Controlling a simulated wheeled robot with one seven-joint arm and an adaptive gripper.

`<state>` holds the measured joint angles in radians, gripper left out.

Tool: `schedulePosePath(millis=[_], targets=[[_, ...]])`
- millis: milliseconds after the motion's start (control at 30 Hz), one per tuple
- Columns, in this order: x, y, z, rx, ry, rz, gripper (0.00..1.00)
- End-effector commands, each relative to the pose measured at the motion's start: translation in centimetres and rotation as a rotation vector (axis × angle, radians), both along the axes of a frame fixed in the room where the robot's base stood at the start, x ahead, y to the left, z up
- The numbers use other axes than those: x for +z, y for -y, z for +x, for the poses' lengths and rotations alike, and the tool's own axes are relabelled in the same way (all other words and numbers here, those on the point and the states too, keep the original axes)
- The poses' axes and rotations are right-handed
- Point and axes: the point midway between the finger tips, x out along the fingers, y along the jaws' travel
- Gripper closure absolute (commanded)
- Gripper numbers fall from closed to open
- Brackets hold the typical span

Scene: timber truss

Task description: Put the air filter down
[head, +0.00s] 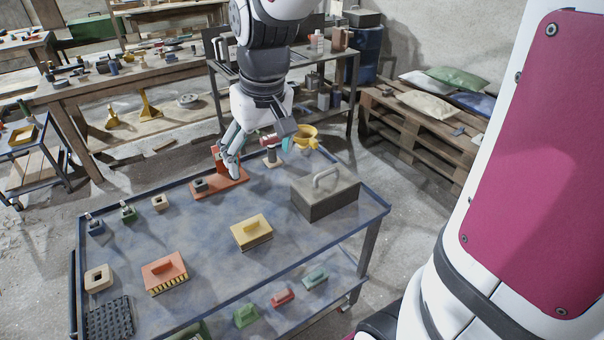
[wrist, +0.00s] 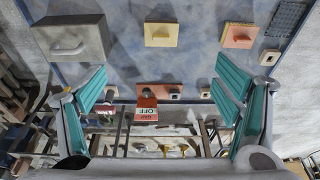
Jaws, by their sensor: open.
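Two pleated blocks with handles on top look like air filters; I cannot tell which one is meant. The yellow one (head: 250,232) rests flat in the middle of the blue table, and the orange one (head: 164,272) rests to its left. In the wrist view the yellow block (wrist: 161,34) and the orange block (wrist: 240,36) lie apart from the fingers. My gripper (head: 262,150) is above the table's far edge, away from both blocks. Its teal fingers (wrist: 160,100) are spread wide with nothing held between them.
A grey toolbox (head: 325,190) stands at the table's right end. An orange plate (head: 222,184) with an upright red sign (wrist: 147,104) is near my gripper. Small blocks line the table's left side. The blue tabletop (head: 205,235) is bare between the pleated blocks.

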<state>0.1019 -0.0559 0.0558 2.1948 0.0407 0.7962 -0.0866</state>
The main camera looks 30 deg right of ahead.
Motion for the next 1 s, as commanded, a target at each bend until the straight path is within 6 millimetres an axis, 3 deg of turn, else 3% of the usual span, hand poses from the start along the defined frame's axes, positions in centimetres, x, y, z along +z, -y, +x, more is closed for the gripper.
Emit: schedulePosePath(millis=[33, 200, 500, 700, 1000], targets=[[1.4, -0.2, -1.6, 0.0, 0.029, -0.007, 0.17], [4.5, -0.6, -6.8, -0.006, 0.106, -0.019, 0.17], [6.4, -0.9, -14.6, -0.014, 0.22, -0.021, 0.17], [6.3, -0.9, -16.4, -0.017, 0.248, -0.017, 0.17], [6.3, -0.9, -16.5, -0.018, 0.249, -0.017, 0.17]])
